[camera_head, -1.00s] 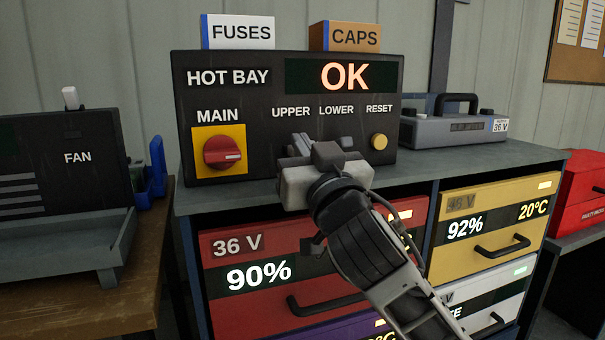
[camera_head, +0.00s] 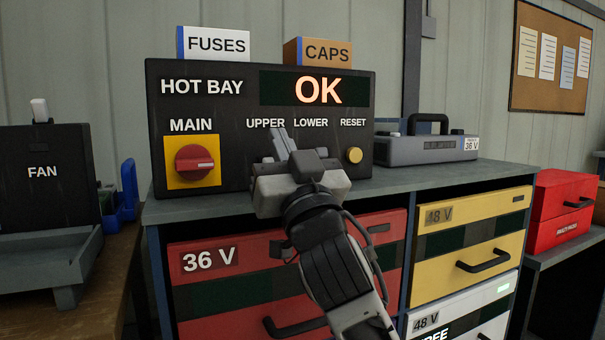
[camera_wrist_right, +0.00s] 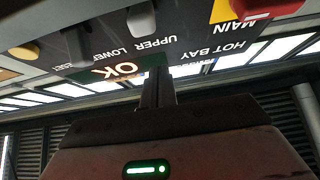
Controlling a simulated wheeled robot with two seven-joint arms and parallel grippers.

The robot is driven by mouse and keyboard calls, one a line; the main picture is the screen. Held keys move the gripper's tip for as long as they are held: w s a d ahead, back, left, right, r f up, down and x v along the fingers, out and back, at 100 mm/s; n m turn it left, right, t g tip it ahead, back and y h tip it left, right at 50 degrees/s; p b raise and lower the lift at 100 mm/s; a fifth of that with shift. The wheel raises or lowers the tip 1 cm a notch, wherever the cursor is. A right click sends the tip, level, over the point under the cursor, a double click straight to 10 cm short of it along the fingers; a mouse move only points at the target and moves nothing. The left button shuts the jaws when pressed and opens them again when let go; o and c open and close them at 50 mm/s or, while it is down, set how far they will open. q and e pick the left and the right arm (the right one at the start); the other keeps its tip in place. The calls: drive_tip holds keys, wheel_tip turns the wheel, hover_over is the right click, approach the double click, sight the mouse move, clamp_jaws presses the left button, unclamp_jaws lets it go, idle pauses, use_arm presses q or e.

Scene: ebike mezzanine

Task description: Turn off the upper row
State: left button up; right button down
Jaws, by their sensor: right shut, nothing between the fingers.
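The black HOT BAY panel (camera_head: 225,80) stands on the cabinet, its display (camera_head: 318,90) reading OK. My right gripper (camera_head: 280,143) is shut and empty in front of the panel, its fingertips just below the UPPER label. The UPPER switch is hidden behind it in the head view; in the right wrist view a pale lever (camera_wrist_right: 141,18) stands by UPPER, beyond the fingers (camera_wrist_right: 157,88). A darker lever (camera_wrist_right: 75,45) is by LOWER. I cannot tell whether the fingers touch a lever. The red drawer (camera_head: 200,290) and yellow drawer (camera_head: 430,285) have dark displays. My left gripper is out of view.
The red MAIN knob (camera_head: 197,162) and yellow RESET button (camera_head: 354,155) flank the switches. A grey 36 V unit (camera_head: 425,148) stands right of the panel. The white drawer (camera_head: 470,310) below has a lit display. A FAN box (camera_head: 45,165) stands left.

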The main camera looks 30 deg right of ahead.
use_arm(q)
drive_tip(key=b, duration=0.2)
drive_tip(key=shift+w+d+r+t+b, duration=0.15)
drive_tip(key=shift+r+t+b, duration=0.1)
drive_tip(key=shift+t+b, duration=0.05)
use_arm(e)
drive_tip(key=v, duration=1)
